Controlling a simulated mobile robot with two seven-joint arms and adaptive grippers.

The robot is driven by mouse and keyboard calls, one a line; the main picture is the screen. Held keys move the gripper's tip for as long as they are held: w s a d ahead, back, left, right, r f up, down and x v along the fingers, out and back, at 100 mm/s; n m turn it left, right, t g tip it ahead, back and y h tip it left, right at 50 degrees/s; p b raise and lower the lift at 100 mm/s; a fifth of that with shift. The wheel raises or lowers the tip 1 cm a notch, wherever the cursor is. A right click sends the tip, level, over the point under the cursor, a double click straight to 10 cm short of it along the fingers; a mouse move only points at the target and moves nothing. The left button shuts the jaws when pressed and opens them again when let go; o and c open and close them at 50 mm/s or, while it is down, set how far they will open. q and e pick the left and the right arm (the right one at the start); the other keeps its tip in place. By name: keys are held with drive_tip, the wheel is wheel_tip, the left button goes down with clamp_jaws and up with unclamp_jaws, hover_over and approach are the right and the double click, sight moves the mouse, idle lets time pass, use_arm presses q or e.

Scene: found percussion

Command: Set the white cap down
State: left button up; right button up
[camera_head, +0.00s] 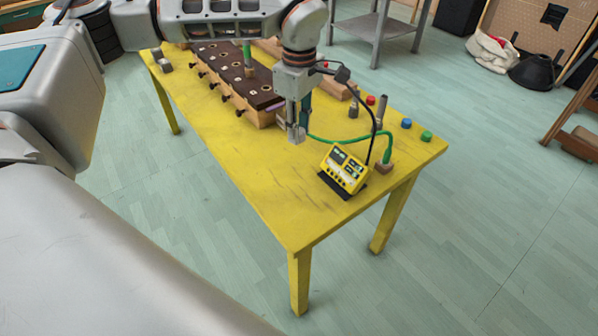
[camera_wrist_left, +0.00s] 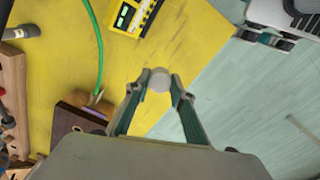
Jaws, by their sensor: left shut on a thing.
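My left gripper (camera_head: 296,137) hangs over the yellow table (camera_head: 265,185), between the dark-topped wooden block row and the yellow device. In the left wrist view its two fingers (camera_wrist_left: 160,84) are closed on the round, pale white cap (camera_wrist_left: 159,80), held at the fingertips. Bare yellow tabletop lies around the cap in that view. In the head view the cap cannot be made out clearly at the fingertips, and its gap to the table is hard to judge. At the upper right of the left wrist view, parts that look like my right gripper (camera_wrist_left: 264,40) show, with unclear opening.
Red (camera_head: 371,100), blue (camera_head: 406,123) and green (camera_head: 427,136) caps stand along the far right edge. The yellow device (camera_head: 344,170) with its green cable (camera_head: 350,138) is right of my gripper. The block row (camera_head: 235,80) stands behind left. The front tabletop is clear.

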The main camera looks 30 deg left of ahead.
use_arm(q)
drive_tip(key=w+a+r+n, duration=0.3)
drive_tip(key=w+a+n, duration=0.25)
drive_tip(key=n, duration=0.95)
drive_tip(key=n+b, duration=0.1)
drive_tip(key=n, duration=0.2)
hover_over(288, 162)
wheel_tip(288, 162, down, 14)
drive_tip(key=shift+s+f, duration=0.1)
drive_tip(key=shift+f, duration=0.5)
wheel_tip(288, 162, down, 4)
drive_tip(key=shift+f+b, duration=0.1)
drive_tip(key=shift+b, duration=0.35)
